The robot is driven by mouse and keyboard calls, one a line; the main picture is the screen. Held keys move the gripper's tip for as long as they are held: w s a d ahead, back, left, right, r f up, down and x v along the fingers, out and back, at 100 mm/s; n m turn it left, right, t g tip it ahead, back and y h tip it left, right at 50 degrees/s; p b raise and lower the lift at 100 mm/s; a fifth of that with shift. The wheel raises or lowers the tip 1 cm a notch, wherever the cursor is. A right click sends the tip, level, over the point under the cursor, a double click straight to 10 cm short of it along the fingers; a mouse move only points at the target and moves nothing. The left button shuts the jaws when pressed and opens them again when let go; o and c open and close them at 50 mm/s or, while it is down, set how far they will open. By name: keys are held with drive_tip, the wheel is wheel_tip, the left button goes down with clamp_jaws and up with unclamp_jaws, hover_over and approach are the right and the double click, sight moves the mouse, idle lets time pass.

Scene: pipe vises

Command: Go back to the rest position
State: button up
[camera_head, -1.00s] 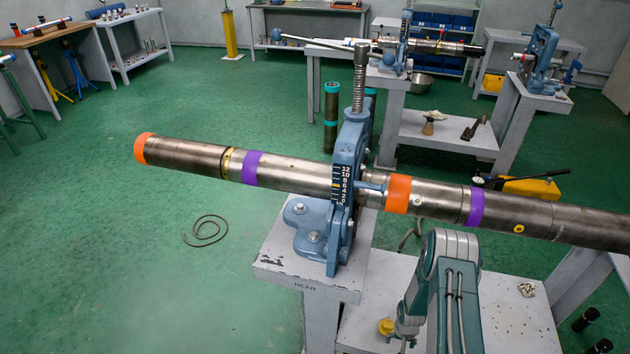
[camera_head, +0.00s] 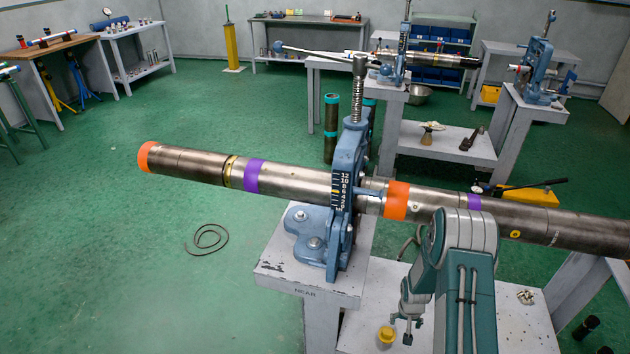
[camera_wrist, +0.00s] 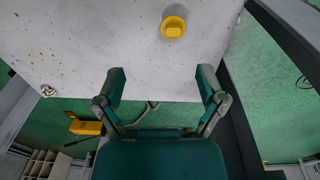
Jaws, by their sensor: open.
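My gripper (camera_head: 402,328) is low over the white table in the head view, close to a small yellow cap-like piece (camera_head: 386,335). In the wrist view my gripper (camera_wrist: 162,78) shows two fingers spread wide, with nothing between them. The yellow piece (camera_wrist: 174,26) lies on the table beyond the fingertips, apart from them. A long steel pipe (camera_head: 300,179) with orange and purple bands runs through the blue vise (camera_head: 345,200).
The white table (camera_head: 520,325) carries a small pale crumpled thing (camera_head: 525,297). A coiled cable (camera_head: 207,239) lies on the green floor. A yellow hand pump (camera_head: 530,193) stands behind the pipe. Other vises and benches stand at the back. The floor at left is open.

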drive_tip(key=s+a+r+n+t, duration=0.1)
drive_tip(key=a+r, duration=0.2)
drive_tip(key=r, duration=1.4)
drive_tip(key=s+a+r+t, duration=0.1)
drive_tip(key=s+a+r, duration=0.1)
drive_tip(key=r, duration=1.5)
drive_tip(key=s+a+r+t, duration=0.1)
drive_tip(key=s+a+r, duration=0.2)
drive_tip(key=s+r, duration=0.4)
drive_tip(key=s+a+r+n+t, duration=0.1)
drive_tip(key=s+a+r+t, duration=0.1)
drive_tip(key=s+r, duration=0.6)
drive_tip(key=s+a, duration=0.1)
drive_tip(key=s, duration=0.5)
drive_tip(key=shift+s+a+n+y, duration=0.3)
drive_tip(key=shift+s+a, duration=0.05)
drive_tip(key=shift+a, duration=0.05)
